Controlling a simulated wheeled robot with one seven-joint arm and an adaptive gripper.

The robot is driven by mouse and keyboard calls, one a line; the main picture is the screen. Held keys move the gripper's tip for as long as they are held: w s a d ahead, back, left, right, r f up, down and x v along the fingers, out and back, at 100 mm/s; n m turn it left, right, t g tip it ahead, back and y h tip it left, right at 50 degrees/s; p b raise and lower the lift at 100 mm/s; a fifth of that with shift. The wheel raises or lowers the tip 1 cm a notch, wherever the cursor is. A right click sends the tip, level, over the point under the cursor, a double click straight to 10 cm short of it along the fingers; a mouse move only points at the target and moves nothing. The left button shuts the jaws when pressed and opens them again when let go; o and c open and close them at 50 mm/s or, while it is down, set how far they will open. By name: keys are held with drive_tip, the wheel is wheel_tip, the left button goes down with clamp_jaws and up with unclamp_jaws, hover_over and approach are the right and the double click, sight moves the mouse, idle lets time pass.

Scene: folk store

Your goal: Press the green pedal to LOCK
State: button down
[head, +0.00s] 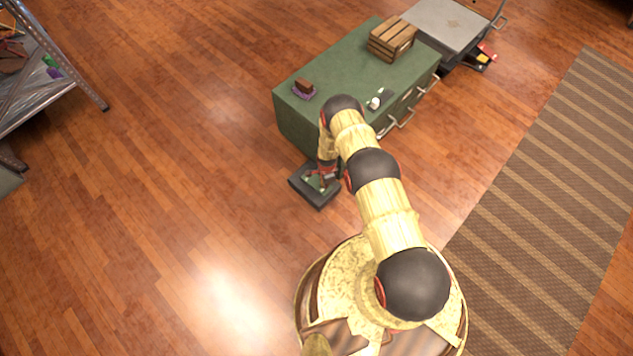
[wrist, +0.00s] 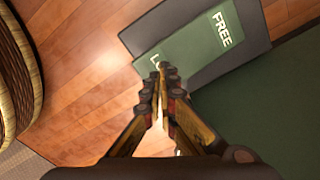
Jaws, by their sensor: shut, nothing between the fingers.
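The green pedal (wrist: 190,45) sits in a dark base (wrist: 150,28) on the floor. In the wrist view its far end reads FREE, and its near end shows the letters LO, with the rest of that word hidden by my fingers. In the head view the dark base (head: 300,189) lies at the near left end of the green cabinet, partly covered by my arm. My gripper (wrist: 165,72) is shut and empty, pointing down, with its fingertips at the LO end of the pedal. I cannot tell whether they touch it.
The green cabinet (head: 335,65) stands close to the pedal, with a wooden crate (head: 392,38) and small items on top. A grey cart (head: 445,25) is behind it. A striped rug (head: 545,190) lies at the right and a metal shelf (head: 45,80) at the left. The floor at left is clear.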

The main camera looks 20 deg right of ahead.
drive_tip(key=shift+f, duration=1.55)
drive_tip(key=shift+r, duration=0.15)
wheel_tip(320, 180, up, 9)
drive_tip(key=p, duration=0.5)
idle(0.3)
